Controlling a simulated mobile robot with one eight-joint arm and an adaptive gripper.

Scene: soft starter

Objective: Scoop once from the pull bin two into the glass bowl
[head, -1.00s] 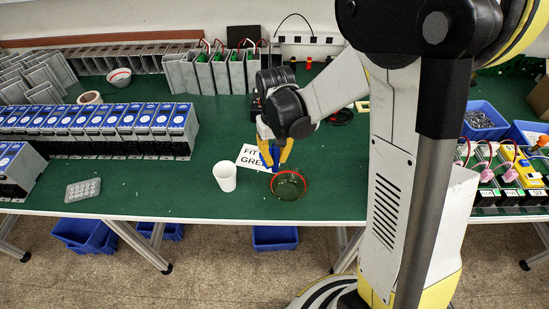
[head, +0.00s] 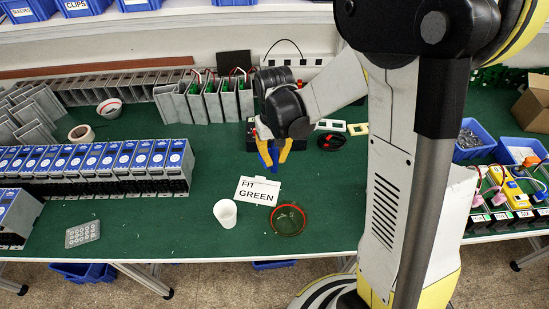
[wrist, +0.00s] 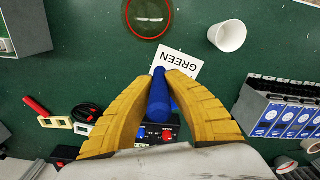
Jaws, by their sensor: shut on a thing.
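My gripper (head: 273,155) is shut on a blue tool (wrist: 159,95), its yellow fingers on both sides of the handle. The tool is mostly hidden in the head view; I cannot tell what its working end holds. The glass bowl (head: 304,222) is clear with a red rim and stands on the green table, nearer the front edge than my gripper. The bowl also shows at the top of the wrist view (wrist: 148,34), apart from the tool. Blue bins (head: 85,6) sit on the back shelf, cut off by the frame; no bin marked two is readable.
A white cup (head: 225,213) stands left of the bowl. A sign reading FIT GREEN (head: 257,190) lies behind them. A row of blue-labelled units (head: 100,160) fills the left. Blue trays (head: 472,140) and a cardboard box (head: 535,103) stand at the right.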

